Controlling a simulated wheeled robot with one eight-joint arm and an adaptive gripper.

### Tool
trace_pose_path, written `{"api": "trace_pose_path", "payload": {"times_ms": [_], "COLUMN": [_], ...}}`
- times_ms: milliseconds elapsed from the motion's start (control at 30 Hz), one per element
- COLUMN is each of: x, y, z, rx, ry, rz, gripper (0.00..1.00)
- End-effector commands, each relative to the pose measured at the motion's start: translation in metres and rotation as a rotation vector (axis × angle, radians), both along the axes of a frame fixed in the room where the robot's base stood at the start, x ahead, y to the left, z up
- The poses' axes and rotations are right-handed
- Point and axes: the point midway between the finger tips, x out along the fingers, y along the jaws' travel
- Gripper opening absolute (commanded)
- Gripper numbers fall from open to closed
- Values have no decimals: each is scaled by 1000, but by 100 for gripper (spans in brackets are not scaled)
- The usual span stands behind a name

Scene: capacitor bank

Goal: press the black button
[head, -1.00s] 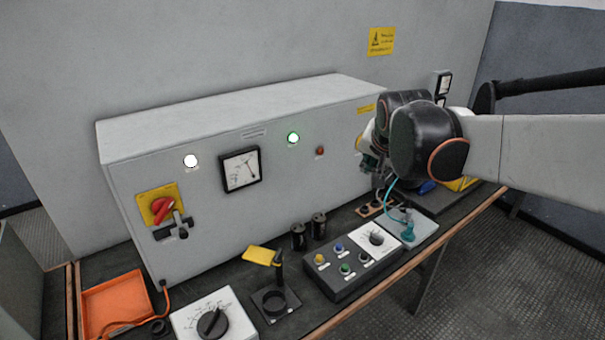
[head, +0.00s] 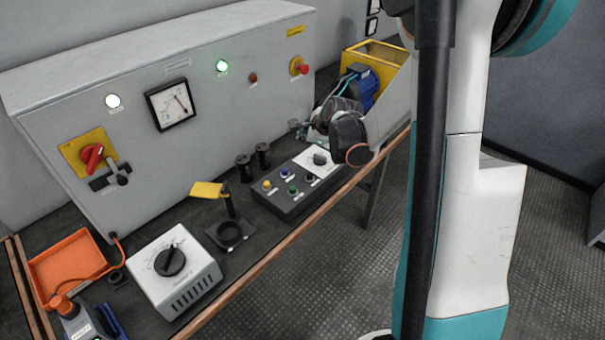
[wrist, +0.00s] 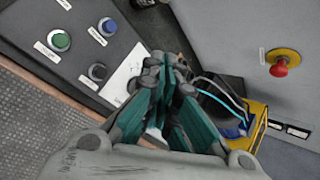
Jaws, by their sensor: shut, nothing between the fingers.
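The black button (head: 309,178) is on the dark sloped control box (head: 272,201), at its right, next to the green button (head: 293,190) and the blue button (head: 284,173). In the wrist view the black button (wrist: 98,71) shows at left centre, below the blue one (wrist: 107,25). My gripper (head: 297,126) is shut and empty, above and beyond the right end of the box, apart from the button. In the wrist view its closed teal fingers (wrist: 168,68) are right of the black button.
A white dial panel (head: 316,163) lies beside the buttons. Two black cylinders (head: 254,160) stand behind the box. A red emergency stop (head: 301,68) is on the grey cabinet. A yellow bin (head: 373,50) and a blue object (head: 361,85) are at the back right.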

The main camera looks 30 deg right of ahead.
Motion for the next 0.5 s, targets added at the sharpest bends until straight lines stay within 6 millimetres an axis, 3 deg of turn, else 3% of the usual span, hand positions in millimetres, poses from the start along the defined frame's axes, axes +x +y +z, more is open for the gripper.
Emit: {"api": "trace_pose_path", "payload": {"times_ms": [33,200,500], "x": [1,1,0], "y": [-5,-12,-13], "z": [-12,-32,-36], "rx": [44,148,178], "ry": [-6,-17,-21], "rz": [-40,-128,-152], "gripper": [0,0,0]}}
